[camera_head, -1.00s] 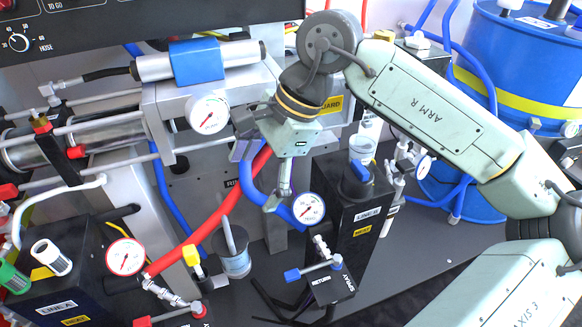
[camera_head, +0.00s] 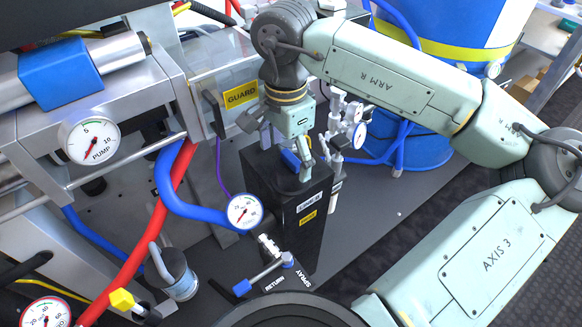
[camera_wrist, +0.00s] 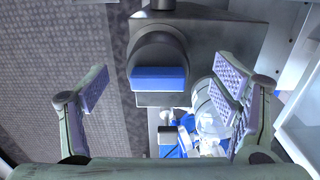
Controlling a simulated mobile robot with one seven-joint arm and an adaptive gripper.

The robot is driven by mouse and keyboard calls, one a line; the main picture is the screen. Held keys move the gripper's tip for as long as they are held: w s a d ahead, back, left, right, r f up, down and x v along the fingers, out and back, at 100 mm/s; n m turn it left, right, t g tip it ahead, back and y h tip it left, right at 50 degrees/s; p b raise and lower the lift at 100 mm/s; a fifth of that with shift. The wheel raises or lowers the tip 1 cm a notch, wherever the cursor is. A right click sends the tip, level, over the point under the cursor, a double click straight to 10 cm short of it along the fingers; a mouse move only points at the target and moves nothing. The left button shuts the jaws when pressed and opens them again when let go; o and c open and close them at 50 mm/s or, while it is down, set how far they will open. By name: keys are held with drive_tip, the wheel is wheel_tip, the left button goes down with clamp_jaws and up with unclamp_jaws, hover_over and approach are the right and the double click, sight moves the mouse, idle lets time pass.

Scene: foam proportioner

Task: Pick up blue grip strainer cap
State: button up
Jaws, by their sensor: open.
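The strainer cap is a dark round cap (camera_wrist: 157,52) with a flat blue grip bar (camera_wrist: 159,79) across it. It sits on top of the black LINE B block (camera_head: 316,232). In the head view its blue grip (camera_head: 290,158) shows partly, behind my fingers. My gripper (camera_head: 303,166) is over the block's top, close to the cap. In the wrist view my gripper (camera_wrist: 163,86) is open and empty, with one finger on each side of the cap. The fingers appear clear of the blue bar; the remaining height above it is hard to judge.
A small gauge with valve fittings (camera_head: 350,133) stands just behind the block. A blue hose and another gauge (camera_head: 244,211) are at its left. The SPRAY/RETURN valve (camera_head: 283,279) is in front, a blue drum (camera_head: 425,100) behind right.

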sight(289, 166)
drive_tip(key=f, duration=0.5)
drive_tip(key=shift+d+p, duration=0.2)
drive_tip(key=shift+p, duration=0.2)
drive_tip(key=shift+c, duration=0.2)
drive_tip(key=c, duration=1.3)
